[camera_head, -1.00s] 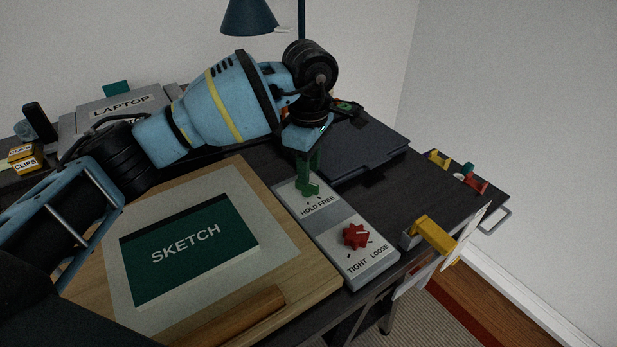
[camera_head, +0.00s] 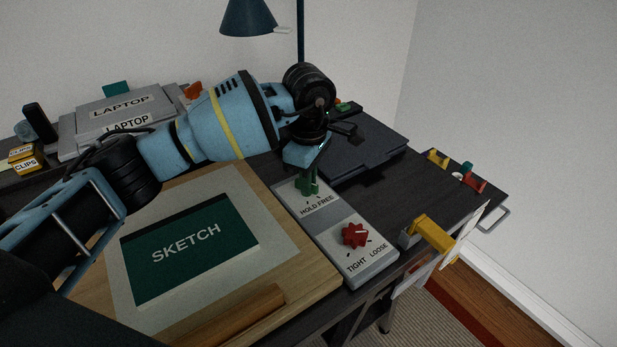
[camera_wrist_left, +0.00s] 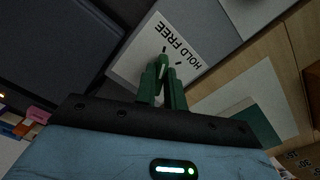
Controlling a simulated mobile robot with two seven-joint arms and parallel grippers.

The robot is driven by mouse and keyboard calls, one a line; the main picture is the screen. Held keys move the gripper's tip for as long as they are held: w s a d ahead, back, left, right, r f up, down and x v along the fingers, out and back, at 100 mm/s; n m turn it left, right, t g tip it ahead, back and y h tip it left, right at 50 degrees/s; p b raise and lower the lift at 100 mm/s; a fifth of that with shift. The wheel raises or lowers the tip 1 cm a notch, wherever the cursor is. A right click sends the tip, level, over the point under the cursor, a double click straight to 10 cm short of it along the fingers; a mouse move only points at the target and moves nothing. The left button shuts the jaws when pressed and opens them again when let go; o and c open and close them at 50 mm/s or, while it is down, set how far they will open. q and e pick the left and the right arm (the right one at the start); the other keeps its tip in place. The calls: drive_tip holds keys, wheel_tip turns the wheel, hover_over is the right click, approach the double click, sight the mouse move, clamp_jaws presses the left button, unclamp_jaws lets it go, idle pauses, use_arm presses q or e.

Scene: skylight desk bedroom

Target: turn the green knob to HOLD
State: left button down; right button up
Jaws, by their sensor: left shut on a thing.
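The green knob (camera_head: 307,188) stands on the upper part of a grey panel (camera_head: 329,229), above the words HOLD and FREE. My left gripper (camera_head: 312,177) comes down on it from above and is shut on it. In the left wrist view the two green fingers (camera_wrist_left: 163,88) are on either side of the knob (camera_wrist_left: 164,66), and a pale line shows on its top. Short black marks and the printed words show on the panel beyond it. I cannot tell exactly which mark the line meets. My right gripper is not in view.
A red knob (camera_head: 354,235) marked TIGHT and LOOSE sits on the same panel. A sketch pad (camera_head: 190,250) on a wooden board lies to the left. A dark flat slab (camera_head: 365,150) lies behind. A yellow clamp (camera_head: 434,232) is at the right desk edge.

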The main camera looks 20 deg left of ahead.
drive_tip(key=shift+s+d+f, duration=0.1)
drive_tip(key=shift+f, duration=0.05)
use_arm(q)
drive_tip(key=shift+f+m, duration=0.1)
drive_tip(key=shift+m, duration=0.5)
drive_tip(key=m+b, duration=0.1)
drive_tip(key=m, duration=0.2)
drive_tip(key=shift+f+b, duration=0.1)
drive_tip(key=shift+b, duration=0.25)
drive_tip(key=m+b, duration=0.1)
drive_tip(key=m, duration=0.3)
drive_tip(key=shift+s+a+m+b, duration=0.1)
drive_tip(key=shift+s+m+b, duration=0.05)
drive_tip(key=shift+m+b, duration=0.5)
drive_tip(key=shift+m, duration=1.15)
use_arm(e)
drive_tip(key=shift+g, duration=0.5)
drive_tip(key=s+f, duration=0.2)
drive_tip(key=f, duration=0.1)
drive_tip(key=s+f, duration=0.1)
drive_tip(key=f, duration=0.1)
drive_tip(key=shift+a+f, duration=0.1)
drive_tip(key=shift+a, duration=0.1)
use_arm(q)
drive_tip(key=c, duration=1.5)
unclamp_jaws()
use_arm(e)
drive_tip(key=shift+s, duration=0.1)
